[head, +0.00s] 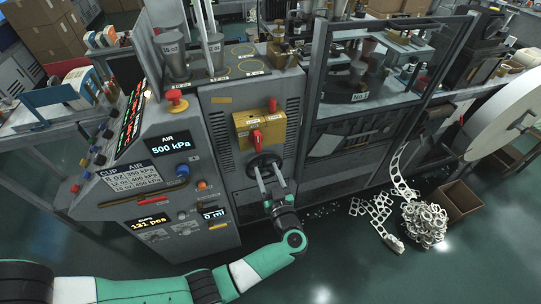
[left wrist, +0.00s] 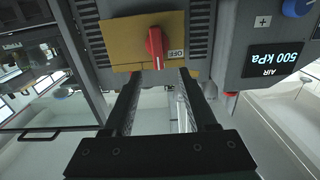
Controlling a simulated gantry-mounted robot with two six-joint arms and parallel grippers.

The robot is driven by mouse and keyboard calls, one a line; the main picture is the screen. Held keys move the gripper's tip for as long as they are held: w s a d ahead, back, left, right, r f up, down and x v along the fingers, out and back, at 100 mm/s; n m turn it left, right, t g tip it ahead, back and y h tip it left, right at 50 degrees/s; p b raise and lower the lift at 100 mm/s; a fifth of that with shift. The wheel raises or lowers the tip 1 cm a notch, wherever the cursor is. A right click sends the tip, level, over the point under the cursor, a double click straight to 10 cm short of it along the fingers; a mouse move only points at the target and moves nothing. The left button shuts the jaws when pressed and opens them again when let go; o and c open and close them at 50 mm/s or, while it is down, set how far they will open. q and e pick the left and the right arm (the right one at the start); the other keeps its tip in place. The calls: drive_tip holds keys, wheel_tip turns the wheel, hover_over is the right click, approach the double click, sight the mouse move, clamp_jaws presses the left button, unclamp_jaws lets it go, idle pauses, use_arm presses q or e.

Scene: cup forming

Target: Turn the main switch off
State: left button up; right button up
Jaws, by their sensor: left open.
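The main switch is a red rotary knob (head: 257,137) on a yellow plate (head: 243,121) on the front of the grey machine. In the left wrist view the red knob (left wrist: 155,47) stands upright in the picture on the yellow plate (left wrist: 122,45), with a white mark near its lower end and an OFF label (left wrist: 176,54) to its right. My left gripper (head: 268,170) is open and empty, just below the plate in the head view. In the left wrist view its fingers (left wrist: 160,76) reach toward the plate, below and either side of the knob, without gripping it. My right gripper is not in view.
A dark-framed guard (head: 309,105) stands close on the right. A pile of white offcuts (head: 425,223) lies on the floor.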

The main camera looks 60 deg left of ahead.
sight(258, 143)
use_arm(q)
drive_tip(key=b+x, duration=0.1)
drive_tip(key=x, duration=0.2)
drive_tip(key=b+x, duration=0.1)
drive_tip(key=x, duration=0.3)
drive_tip(key=b+x, duration=0.1)
drive_tip(key=x, duration=0.3)
drive_tip(key=shift+w+a+r, duration=0.1)
drive_tip(key=shift+w+r, duration=0.15)
drive_tip(key=shift+w, duration=0.05)
clamp_jaws()
